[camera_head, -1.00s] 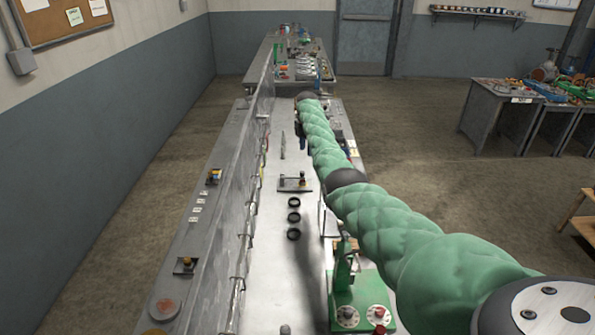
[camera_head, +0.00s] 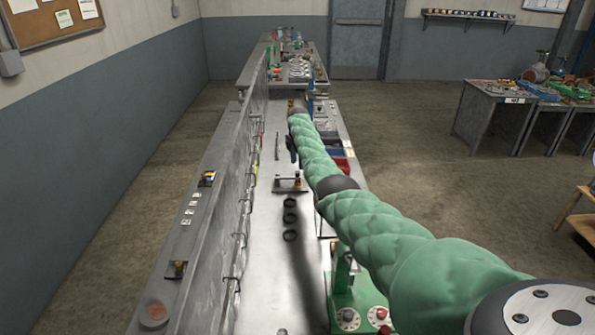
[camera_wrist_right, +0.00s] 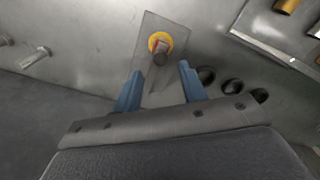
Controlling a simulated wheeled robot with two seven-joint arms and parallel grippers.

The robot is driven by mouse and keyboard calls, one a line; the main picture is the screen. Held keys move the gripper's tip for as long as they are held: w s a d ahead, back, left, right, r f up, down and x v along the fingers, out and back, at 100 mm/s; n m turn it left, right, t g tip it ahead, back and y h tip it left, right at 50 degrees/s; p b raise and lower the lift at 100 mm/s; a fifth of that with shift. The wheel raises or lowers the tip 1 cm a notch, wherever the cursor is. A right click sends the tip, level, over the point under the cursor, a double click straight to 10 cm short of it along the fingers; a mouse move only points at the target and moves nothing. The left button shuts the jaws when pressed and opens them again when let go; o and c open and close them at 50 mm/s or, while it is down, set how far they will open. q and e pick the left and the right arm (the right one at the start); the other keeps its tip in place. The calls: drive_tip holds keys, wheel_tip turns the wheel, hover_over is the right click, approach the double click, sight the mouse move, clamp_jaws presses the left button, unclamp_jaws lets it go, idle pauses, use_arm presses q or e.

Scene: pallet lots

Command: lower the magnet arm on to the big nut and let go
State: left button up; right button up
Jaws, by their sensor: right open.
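A flat dark plate (camera_head: 285,185) lies on the steel bench, with a small yellow-and-dark upright piece (camera_head: 298,181) at its right end. In the right wrist view the plate (camera_wrist_right: 152,28) carries a round yellow piece with a red middle (camera_wrist_right: 159,45). I cannot tell which part is the magnet arm or the big nut. My right gripper (camera_head: 292,147) hangs over the bench beyond the plate. In the wrist view its blue fingers (camera_wrist_right: 161,72) are apart and empty, with the yellow piece between and beyond the tips. My left gripper is out of view.
Three black rings (camera_head: 290,217) lie in a row in front of the plate; they also show in the wrist view (camera_wrist_right: 232,86). A green device with dials (camera_head: 357,306) stands nearer. A grey rail wall (camera_head: 212,220) runs along the left. A red bin (camera_head: 342,163) is at right.

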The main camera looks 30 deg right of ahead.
sight(297, 172)
drive_tip(key=shift+f, duration=2.55)
clamp_jaws()
